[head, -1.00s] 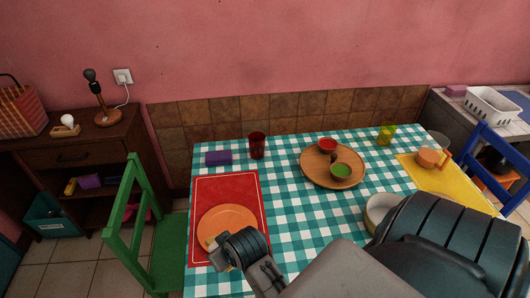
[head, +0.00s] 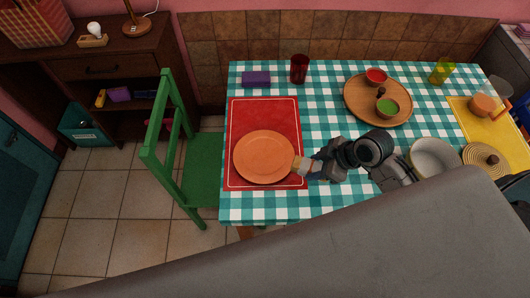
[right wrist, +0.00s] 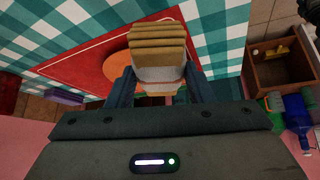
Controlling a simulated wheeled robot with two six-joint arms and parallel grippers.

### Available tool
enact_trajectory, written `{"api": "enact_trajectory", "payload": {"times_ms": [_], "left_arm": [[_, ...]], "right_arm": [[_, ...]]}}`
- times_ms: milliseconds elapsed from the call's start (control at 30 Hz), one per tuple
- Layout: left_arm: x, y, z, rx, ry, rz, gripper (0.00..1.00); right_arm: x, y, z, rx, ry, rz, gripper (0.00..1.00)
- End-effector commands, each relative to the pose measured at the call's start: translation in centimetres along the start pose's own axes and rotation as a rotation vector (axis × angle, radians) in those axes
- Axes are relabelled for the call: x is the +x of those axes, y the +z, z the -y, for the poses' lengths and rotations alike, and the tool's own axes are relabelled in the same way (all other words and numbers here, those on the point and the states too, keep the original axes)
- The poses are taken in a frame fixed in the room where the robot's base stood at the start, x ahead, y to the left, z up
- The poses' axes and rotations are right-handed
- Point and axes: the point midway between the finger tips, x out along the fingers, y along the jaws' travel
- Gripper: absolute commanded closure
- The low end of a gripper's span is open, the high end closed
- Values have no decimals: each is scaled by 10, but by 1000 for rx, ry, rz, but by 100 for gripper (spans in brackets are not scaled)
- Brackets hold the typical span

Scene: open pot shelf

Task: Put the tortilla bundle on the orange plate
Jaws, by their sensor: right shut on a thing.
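The orange plate (head: 262,157) lies flat on a red placemat (head: 240,113) at the left of the table. My right gripper (head: 311,168) is at the plate's right edge, shut on the tortilla bundle (head: 300,165). The bundle is a tan folded stack with a pale band, which shows clearly in the right wrist view (right wrist: 157,42) between the two fingers. There the bundle covers much of the plate (right wrist: 117,66). In the head view the bundle overlaps the plate's right rim; I cannot tell whether it touches it. My left gripper is not in view.
A round wooden tray (head: 354,108) with red and green bowls stands toward the back. A white bowl (head: 435,153) and a round woven lid (head: 470,153) are at the right. A dark red cup (head: 299,69) and purple box (head: 256,79) stand behind the placemat. A green chair (head: 201,175) is left.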

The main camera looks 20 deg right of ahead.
Motion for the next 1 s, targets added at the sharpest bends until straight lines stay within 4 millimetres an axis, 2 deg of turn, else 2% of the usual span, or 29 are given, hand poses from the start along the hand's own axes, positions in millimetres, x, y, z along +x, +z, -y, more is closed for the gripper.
{"api": "enact_trajectory", "payload": {"times_ms": [300, 700, 867, 1000], "left_arm": [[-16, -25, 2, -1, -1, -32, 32], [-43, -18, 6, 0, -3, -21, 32], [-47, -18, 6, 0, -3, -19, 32], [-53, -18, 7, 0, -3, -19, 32]], "right_arm": [[25, -40, -11, 3, -2, -8, 91], [79, -108, -31, 1, -4, -6, 91], [93, -120, -36, 0, -3, -3, 91], [102, -117, -36, 1, -4, 1, 91]]}}
